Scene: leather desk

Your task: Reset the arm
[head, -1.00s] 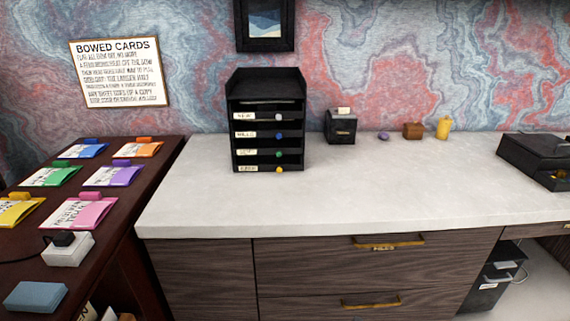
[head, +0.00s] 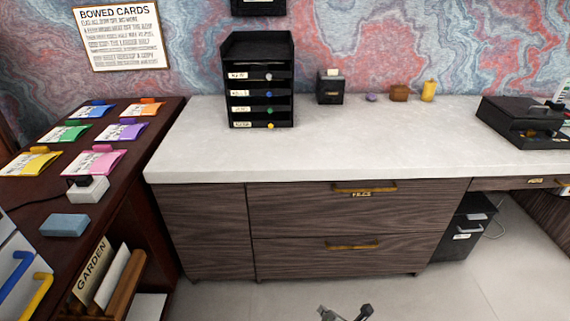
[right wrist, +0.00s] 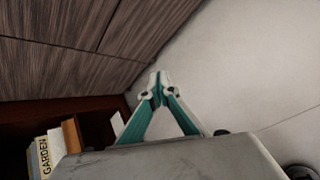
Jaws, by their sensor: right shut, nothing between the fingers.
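My right gripper (head: 346,314) shows at the bottom edge of the head view, in front of the drawer cabinet and over the pale floor. Only its tips are in the frame. In the right wrist view the gripper's teal and white fingers (right wrist: 157,88) meet at their tips. It is shut and empty, with floor and the cabinet front beyond it. My left gripper is in neither view.
A white-topped cabinet (head: 330,150) with wood drawers (head: 345,215) stands ahead, carrying a black tray stack (head: 258,85) and small items. A dark red desk (head: 125,180) with colored cards stands at left. Floor (head: 400,295) in front is clear.

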